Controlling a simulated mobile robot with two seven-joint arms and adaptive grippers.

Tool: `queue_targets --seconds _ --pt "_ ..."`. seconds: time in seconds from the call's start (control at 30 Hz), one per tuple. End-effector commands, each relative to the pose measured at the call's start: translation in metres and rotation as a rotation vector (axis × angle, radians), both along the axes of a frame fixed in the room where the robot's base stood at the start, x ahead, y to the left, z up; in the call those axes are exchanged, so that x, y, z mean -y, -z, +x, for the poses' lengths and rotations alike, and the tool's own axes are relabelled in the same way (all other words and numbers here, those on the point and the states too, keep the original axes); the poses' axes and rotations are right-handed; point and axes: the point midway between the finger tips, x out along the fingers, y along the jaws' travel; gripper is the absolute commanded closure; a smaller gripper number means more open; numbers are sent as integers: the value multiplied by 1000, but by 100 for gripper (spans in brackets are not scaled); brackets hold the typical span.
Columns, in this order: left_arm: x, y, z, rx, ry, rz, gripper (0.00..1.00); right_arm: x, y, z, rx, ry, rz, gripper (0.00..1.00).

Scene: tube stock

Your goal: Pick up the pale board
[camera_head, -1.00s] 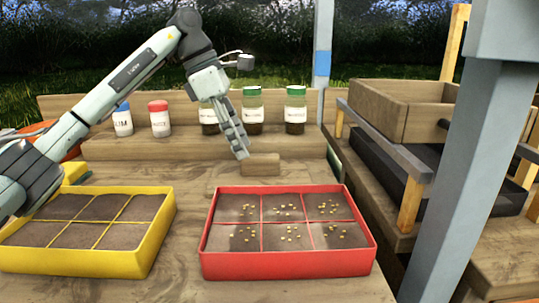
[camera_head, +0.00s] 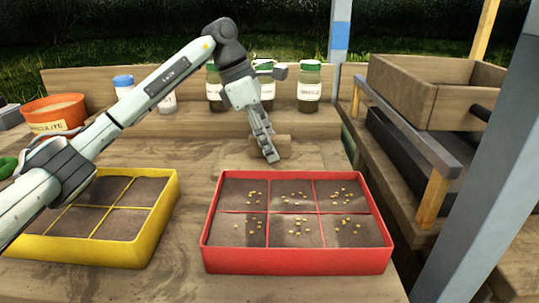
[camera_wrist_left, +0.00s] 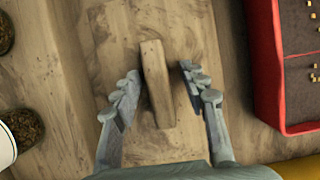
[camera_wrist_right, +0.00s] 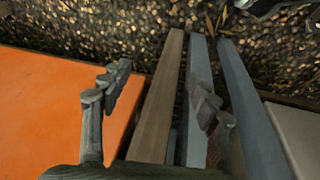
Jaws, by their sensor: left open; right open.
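The pale board (camera_head: 285,146) is a small wooden block on the bench behind the red tray, partly hidden by my left gripper in the head view. In the left wrist view the board (camera_wrist_left: 157,85) lies between the two spread fingers, with a gap on each side. My left gripper (camera_head: 268,152) is open and points down over it; it also shows in the left wrist view (camera_wrist_left: 160,92). My right gripper (camera_wrist_right: 158,95) is open and empty in the right wrist view, away from the bench top. It is not in the head view.
A red tray (camera_head: 298,262) with seeded cells stands in front of the board, and a yellow tray (camera_head: 150,235) at left. Several jars (camera_head: 309,88) line the back. An orange pot (camera_head: 55,117) is far left; a wooden box (camera_head: 402,93) stands right.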

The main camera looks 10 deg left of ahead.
Motion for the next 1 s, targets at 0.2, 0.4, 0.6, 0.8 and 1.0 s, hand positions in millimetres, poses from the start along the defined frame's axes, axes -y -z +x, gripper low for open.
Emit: queue_targets --seconds 0.2,0.4,0.6,0.8,1.0 --pt "0 0 0 1 0 0 61 0 1 0 -1 0 1 39" --pt "0 0 0 1 0 0 85 -1 1 0 -1 0 1 39" --pt "0 0 0 1 0 0 100 -1 0 0 0 0 1 39" --pt "0 -1 0 2 0 -1 100 -1 -1 1 2 -1 1 39" --pt "0 -5 0 3 0 0 100 -1 0 1 3 0 0 39"
